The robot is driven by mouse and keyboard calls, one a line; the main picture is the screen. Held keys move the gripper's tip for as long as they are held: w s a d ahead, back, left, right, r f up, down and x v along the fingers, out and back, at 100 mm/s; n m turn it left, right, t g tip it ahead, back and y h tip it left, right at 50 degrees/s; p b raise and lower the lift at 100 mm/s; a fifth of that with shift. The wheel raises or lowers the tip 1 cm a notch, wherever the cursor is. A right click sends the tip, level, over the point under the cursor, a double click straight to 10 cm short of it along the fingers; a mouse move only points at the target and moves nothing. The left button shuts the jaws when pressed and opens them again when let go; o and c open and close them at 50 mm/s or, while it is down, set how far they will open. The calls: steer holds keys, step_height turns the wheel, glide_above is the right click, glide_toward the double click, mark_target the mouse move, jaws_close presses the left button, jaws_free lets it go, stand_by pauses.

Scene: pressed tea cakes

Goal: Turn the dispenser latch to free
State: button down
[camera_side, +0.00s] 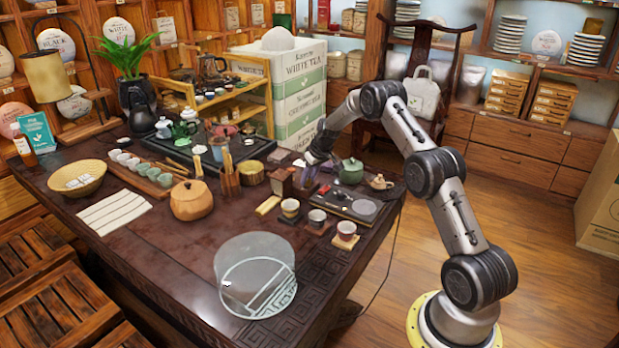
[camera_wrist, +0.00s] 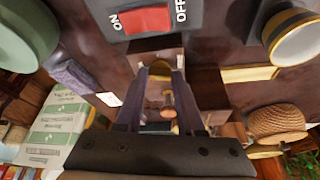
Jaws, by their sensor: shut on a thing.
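My gripper (camera_wrist: 160,75) points down at the dark table and is shut on a small part in the wrist view. I take it for the dispenser latch (camera_wrist: 168,98), with a brownish knob showing between the fingers; its exact shape and turn angle are unclear. In the side view my gripper (camera_side: 306,177) is low over the table, beside a small reddish-brown wooden box (camera_side: 281,183) that looks like the dispenser. The fingertips and the latch are too small to make out there.
A black unit with a red ON/OFF switch (camera_wrist: 148,19) is close by. A round wooden pot (camera_side: 191,201) is to the left.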

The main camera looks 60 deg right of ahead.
steer(key=m, duration=0.2)
steer(key=m+g+h, duration=0.1)
steer(key=m, duration=0.1)
steer(key=m+h, duration=0.1)
steer(key=m, duration=0.1)
steer(key=shift+w+a+m, duration=0.2)
steer(key=shift+a+m, duration=0.05)
steer(key=shift+m, duration=0.15)
steer(key=m+g+h, duration=0.1)
steer(key=m, duration=0.2)
steer(key=shift+w+m+g, duration=0.1)
steer(key=shift+m+g, duration=0.2)
steer(key=shift+w+m+g, duration=0.1)
steer(key=shift+m+g, duration=0.5)
steer(key=shift+m, duration=1.1)
steer(key=shift+a, duration=0.1)
steer(key=c, duration=0.5)
jaws_free()
steer(key=v, duration=1.3)
steer(key=shift+a+r, duration=0.3)
steer(key=shift+r, duration=0.05)
steer(key=shift+w, duration=0.1)
